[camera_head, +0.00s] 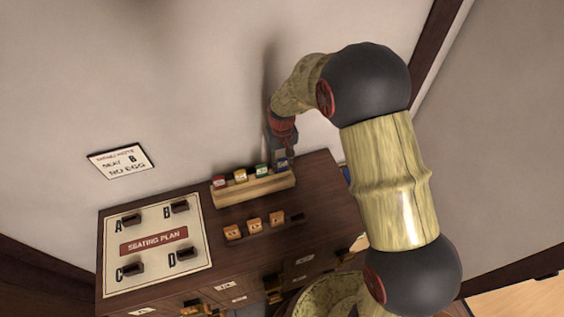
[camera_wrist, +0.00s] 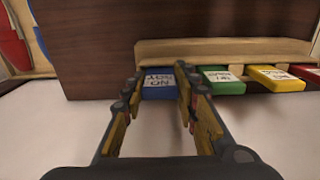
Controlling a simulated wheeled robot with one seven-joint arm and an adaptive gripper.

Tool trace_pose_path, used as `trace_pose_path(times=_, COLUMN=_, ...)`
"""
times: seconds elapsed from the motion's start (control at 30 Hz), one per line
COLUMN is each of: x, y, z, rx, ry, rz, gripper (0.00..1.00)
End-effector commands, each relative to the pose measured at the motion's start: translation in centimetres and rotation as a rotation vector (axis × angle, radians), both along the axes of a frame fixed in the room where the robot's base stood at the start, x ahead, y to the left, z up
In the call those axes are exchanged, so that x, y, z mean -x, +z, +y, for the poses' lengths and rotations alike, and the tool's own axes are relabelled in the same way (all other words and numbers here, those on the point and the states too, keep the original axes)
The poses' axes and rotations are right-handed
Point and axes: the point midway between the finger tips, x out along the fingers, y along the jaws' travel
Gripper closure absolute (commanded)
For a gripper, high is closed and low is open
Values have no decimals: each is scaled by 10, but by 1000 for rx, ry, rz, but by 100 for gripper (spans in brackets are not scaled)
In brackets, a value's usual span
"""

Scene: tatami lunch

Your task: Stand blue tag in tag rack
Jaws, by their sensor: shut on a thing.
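The blue tag (camera_wrist: 159,84), with a white label, is between the two fingers of my gripper (camera_wrist: 159,92). My gripper is shut on it. In the wrist view the tag is at the wooden tag rack (camera_wrist: 215,46), in line with the other tags; I cannot tell whether it is fully seated. In the head view my gripper (camera_head: 283,158) is at the right end of the rack (camera_head: 256,190), and the blue tag is hard to make out there. A green tag (camera_wrist: 221,81), a yellow tag (camera_wrist: 276,78) and a red tag stand in the rack beside it.
The rack is on a dark wooden cabinet top, close to the pale wall. Three small orange blocks (camera_head: 254,225) sit in front of it. A seating plan board (camera_head: 119,274) with four letters lies left. A notice (camera_head: 121,161) hangs on the wall.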

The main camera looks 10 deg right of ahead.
Motion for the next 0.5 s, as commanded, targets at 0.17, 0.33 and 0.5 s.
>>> trace_pose_path(times=0.17, x=0, y=1, z=0, rx=0, ry=0, rz=-1, gripper=88)
trace_pose_path(times=0.33, x=0, y=1, z=0, rx=0, ry=0, rz=-1, gripper=61)
trace_pose_path(times=0.5, x=0, y=1, z=0, rx=0, ry=0, rz=-1, gripper=52)
